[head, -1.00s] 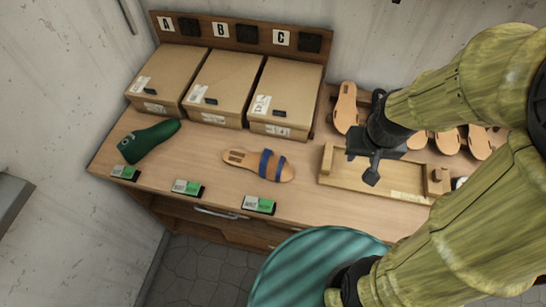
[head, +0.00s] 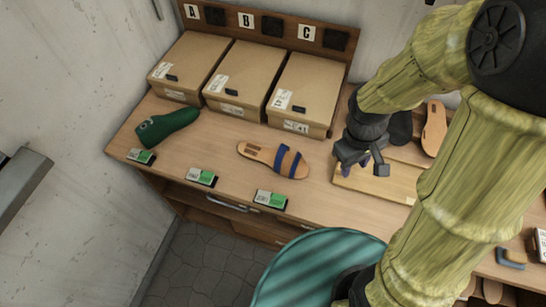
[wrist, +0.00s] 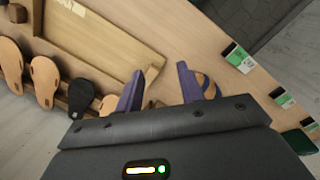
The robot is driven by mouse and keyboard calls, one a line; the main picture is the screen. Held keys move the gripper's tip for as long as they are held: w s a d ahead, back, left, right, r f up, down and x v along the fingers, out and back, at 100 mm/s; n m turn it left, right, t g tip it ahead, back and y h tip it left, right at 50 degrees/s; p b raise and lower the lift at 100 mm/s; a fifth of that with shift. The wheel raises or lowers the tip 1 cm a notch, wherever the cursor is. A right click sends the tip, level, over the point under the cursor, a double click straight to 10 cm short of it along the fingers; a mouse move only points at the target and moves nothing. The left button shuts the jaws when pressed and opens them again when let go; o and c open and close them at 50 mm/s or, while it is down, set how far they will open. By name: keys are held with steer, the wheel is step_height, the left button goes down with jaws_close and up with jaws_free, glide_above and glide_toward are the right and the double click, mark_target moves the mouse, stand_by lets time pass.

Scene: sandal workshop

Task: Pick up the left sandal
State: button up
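A tan sandal with two dark blue straps (head: 273,158) lies flat on the wooden workbench, its strapped end toward my gripper. My gripper (head: 362,168) is to the right of the sandal, above the left part of a wooden board, apart from the sandal. In the wrist view its two purple fingers (wrist: 160,88) are spread with nothing held between them. Part of the sandal (wrist: 207,84) shows just behind the right-hand finger there, mostly hidden by it.
Three cardboard boxes (head: 241,78) stand behind under labels A, B and C. A green foot form (head: 167,126) lies at the left. Small green-and-white cards (head: 201,177) line the front edge. The wooden board (head: 400,183) is at the right. Several tan soles (wrist: 45,80) lie beyond it.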

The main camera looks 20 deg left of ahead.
steer(key=s+a+f+n+t+h, duration=0.1)
steer(key=a+f+n+t+h, duration=0.1)
steer(key=a+n, duration=0.5)
steer(key=s+a+f+n+t+h+b, duration=0.1)
steer(key=a+f+n+t+h, duration=0.2)
steer(key=n, duration=0.8)
steer(key=s+a+f+n+t+h, duration=0.1)
steer(key=a+f+n+t+h, duration=0.2)
steer(key=a+n, duration=0.7)
steer(key=shift+s+a+f+h+b, duration=0.1)
steer(key=shift+a+f+h+b, duration=0.1)
steer(key=shift+f, duration=0.5)
steer(key=shift+s+a+f+h+b, duration=0.1)
steer(key=shift+f+h+b, duration=0.1)
steer(key=shift+f, duration=0.5)
steer(key=s+a+f+n+t+y, duration=0.1)
steer(key=s+a+n+t+y, duration=0.1)
steer(key=s+a+n+t, duration=0.2)
steer(key=a+n+t, duration=0.2)
steer(key=a+n, duration=0.1)
steer(key=shift+a+f+n+y, duration=0.2)
steer(key=shift+a+n+y, duration=0.1)
steer(key=shift+n, duration=0.1)
steer(key=p+x, duration=0.3)
steer(key=x, duration=0.8)
steer(key=shift+w+d+r, duration=0.1)
steer(key=shift+w+d, duration=0.05)
steer(key=shift+w, duration=0.2)
